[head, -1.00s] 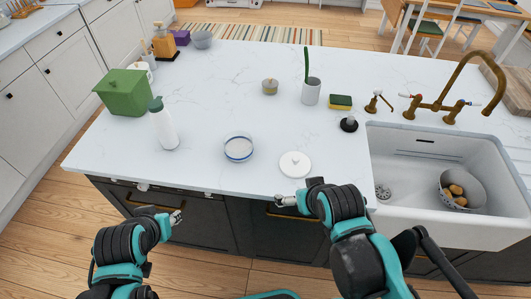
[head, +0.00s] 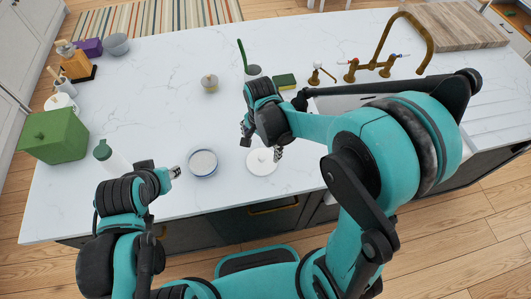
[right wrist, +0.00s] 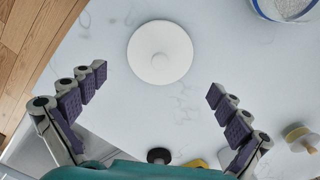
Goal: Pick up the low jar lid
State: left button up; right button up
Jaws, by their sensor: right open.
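The low jar lid (head: 262,163) is a flat white disc with a small round knob, lying on the white countertop near its front edge. In the right wrist view the lid (right wrist: 160,65) lies just beyond the fingertips, clear of both. My right gripper (head: 262,146) is over the lid in the head view, its fingers spread wide and empty; it also shows in the right wrist view (right wrist: 157,84). A low white jar with a blue rim (head: 203,162) stands open left of the lid. My left gripper (head: 174,172) is left of that jar; its jaws are too small to read.
My right arm hides most of the sink.

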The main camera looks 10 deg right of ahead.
aim_at(262, 157)
notch_tip(262, 157, down, 7)
jog(key=shift+f+b, duration=0.2)
jog(key=shift+b, duration=0.8)
jog(key=c, duration=1.2)
jog(key=shift+s, duration=0.1)
jog(key=shift+c, duration=0.4)
